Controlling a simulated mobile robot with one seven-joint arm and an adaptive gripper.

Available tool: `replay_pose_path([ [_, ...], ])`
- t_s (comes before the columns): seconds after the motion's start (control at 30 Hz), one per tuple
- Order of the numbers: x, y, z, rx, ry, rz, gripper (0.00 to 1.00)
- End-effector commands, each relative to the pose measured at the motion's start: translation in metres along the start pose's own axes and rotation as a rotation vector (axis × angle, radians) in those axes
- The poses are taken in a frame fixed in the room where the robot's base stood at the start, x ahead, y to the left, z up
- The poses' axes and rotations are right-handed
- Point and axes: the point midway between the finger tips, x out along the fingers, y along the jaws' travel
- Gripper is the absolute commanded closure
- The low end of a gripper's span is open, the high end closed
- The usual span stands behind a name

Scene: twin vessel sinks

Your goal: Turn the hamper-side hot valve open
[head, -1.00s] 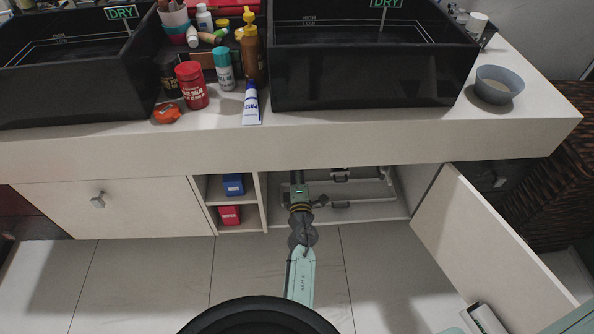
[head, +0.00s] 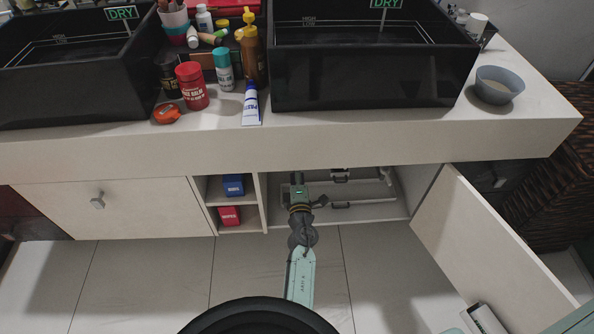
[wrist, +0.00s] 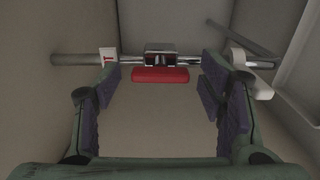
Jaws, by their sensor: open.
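In the wrist view a valve with a red handle (wrist: 160,75) sits on a metal pipe (wrist: 75,60). The handle lies crosswise below its metal body (wrist: 160,50). A white tag with a red mark (wrist: 108,56) hangs on the pipe to its left. My gripper (wrist: 161,82) is open and empty, with one finger on each side of the handle in the picture. The handle looks slightly beyond the fingertips, and I see no contact. In the head view my arm reaches into the open cabinet (head: 370,211) under the right sink; my fingers are hard to make out there.
The open cabinet door (head: 490,235) stands to the right of my arm, near the woven hamper (head: 550,165). A divider (head: 262,200) and shelves with a blue box (head: 233,184) and a red box (head: 229,215) are on the left. The countertop (head: 400,130) overhangs the cabinet.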

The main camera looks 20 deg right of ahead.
Motion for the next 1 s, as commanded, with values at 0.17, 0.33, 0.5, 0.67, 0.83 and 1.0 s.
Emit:
replay_pose_path([
  [0.17, -0.014, -0.001, 0.000, 0.000, 0.000, -0.002, 0.37],
  [0.33, -0.043, -0.002, 0.000, 0.000, 0.000, -0.003, 0.37],
  [0.5, -0.067, -0.001, 0.001, 0.000, -0.001, -0.001, 0.37],
  [0.67, -0.075, 0.000, 0.000, 0.001, 0.000, 0.001, 0.37],
  [0.83, -0.075, 0.000, 0.000, 0.000, 0.000, 0.001, 0.37],
  [1.0, -0.075, 0.000, 0.000, 0.000, 0.000, 0.000, 0.37],
])
